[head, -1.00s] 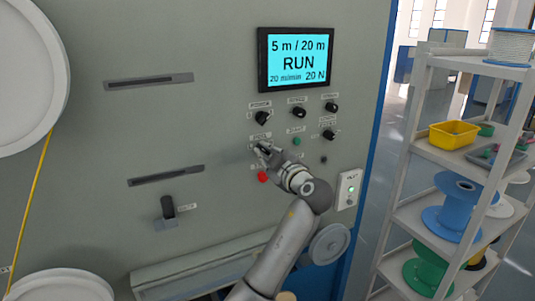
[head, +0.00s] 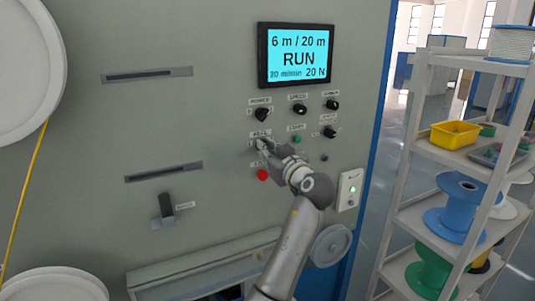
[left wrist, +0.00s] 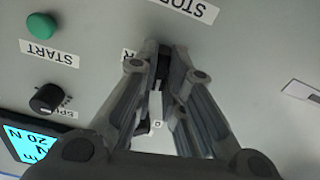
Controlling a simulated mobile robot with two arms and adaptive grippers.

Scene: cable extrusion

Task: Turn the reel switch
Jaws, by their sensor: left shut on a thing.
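The reel switch (left wrist: 163,62) is a small black knob on the grey machine panel. It is mostly hidden between my fingers, and its label is partly covered, so its pointing direction is unclear. My left gripper (head: 262,145) reaches up to the panel in the head view, left of the green start button (head: 297,139) and above the red stop button (head: 262,175). In the left wrist view my left gripper (left wrist: 160,58) has its fingertips closed around the knob. My right gripper is not in view.
A display (head: 296,55) above reads RUN, 6 m / 20 m. Several other black knobs (head: 299,109) sit close by on the panel. A lever switch (head: 167,205) is at lower left. A shelf (head: 420,145) with spools and a yellow bin (head: 455,134) stands at right.

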